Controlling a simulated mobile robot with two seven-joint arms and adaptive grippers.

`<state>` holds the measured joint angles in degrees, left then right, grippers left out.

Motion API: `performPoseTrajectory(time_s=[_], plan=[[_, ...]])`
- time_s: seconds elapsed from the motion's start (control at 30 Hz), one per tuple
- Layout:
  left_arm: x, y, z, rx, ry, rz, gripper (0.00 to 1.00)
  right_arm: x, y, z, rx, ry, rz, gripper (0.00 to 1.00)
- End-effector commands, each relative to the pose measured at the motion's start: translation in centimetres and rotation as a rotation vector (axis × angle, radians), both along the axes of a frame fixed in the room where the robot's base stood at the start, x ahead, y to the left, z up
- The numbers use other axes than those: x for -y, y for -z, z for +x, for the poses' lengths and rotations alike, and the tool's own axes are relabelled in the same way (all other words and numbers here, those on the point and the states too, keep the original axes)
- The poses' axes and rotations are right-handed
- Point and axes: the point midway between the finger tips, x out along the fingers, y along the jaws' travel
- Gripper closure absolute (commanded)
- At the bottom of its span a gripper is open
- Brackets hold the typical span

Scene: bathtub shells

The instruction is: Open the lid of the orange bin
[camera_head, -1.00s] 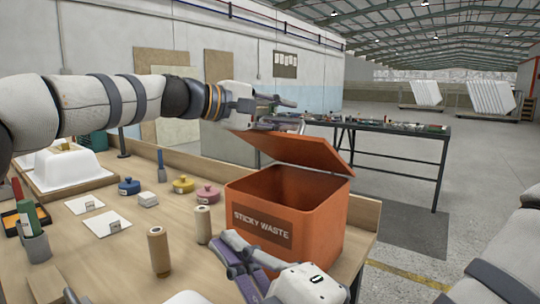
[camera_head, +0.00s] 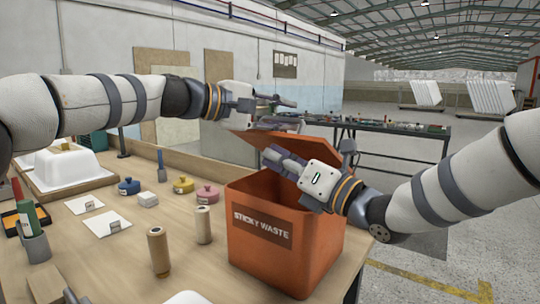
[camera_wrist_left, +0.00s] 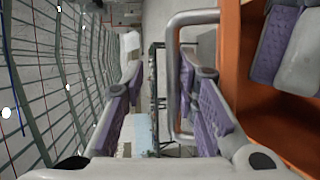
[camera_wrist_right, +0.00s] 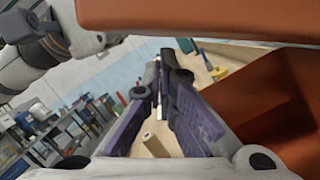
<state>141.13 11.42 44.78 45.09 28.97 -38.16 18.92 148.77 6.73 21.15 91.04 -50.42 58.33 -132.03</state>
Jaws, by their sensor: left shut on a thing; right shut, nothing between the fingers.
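The orange bin (camera_head: 262,262), labelled "STICKY WASTE", stands on the bench's near right corner. Its lid (camera_head: 312,146) is partly raised and slants over the opening. My left gripper (camera_head: 292,112) is behind the lid, shut on its grey metal handle (camera_wrist_left: 174,75); the head view hides this grip. My right gripper (camera_head: 270,156) is shut and empty, above the bin's opening and beneath the raised lid. In the right wrist view, the lid (camera_wrist_right: 200,17) crosses the top and the bin (camera_wrist_right: 285,105) fills the right. I cannot tell whether the right fingers touch the lid.
Two tan spools (camera_head: 159,250) stand left of the bin. Blue, yellow and pink lidded pots (camera_head: 207,194) stand behind them. A low wooden ledge (camera_head: 225,150) runs along the bench's back. A dark table (camera_head: 400,130) with small parts stands beyond.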

Motion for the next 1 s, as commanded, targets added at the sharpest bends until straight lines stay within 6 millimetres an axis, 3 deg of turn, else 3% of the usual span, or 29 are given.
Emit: performPoseTrajectory(time_s=[0.03, 0.23, 0.87, 0.9, 0.93, 1.0], plan=[[0.2, -0.8, 0.2, 0.013, -0.01, -0.018, 1.0, -0.5, 0.0, 0.4, -0.001, -0.002, 0.0, 1.0], [0.2, -0.8, 0.2, 0.013, -0.01, -0.018, 1.0, -1.2, -0.2, 1.0, -0.003, 0.0, 0.002, 1.0], [0.2, -0.8, 0.2, 0.012, -0.009, -0.018, 1.0, -0.8, -1.8, 1.4, 0.003, 0.001, 0.007, 1.0], [0.2, -0.8, 0.1, 0.012, -0.009, -0.018, 0.77, -0.8, -1.9, 1.4, 0.004, 0.002, 0.009, 1.0], [0.2, -0.8, 0.2, 0.011, -0.01, -0.019, 0.82, -0.8, -1.9, 1.4, 0.004, 0.002, 0.009, 1.0], [0.2, -0.6, 0.2, 0.008, -0.01, -0.018, 0.82, -0.8, -2.0, 1.5, 0.006, 0.003, 0.009, 1.0]])
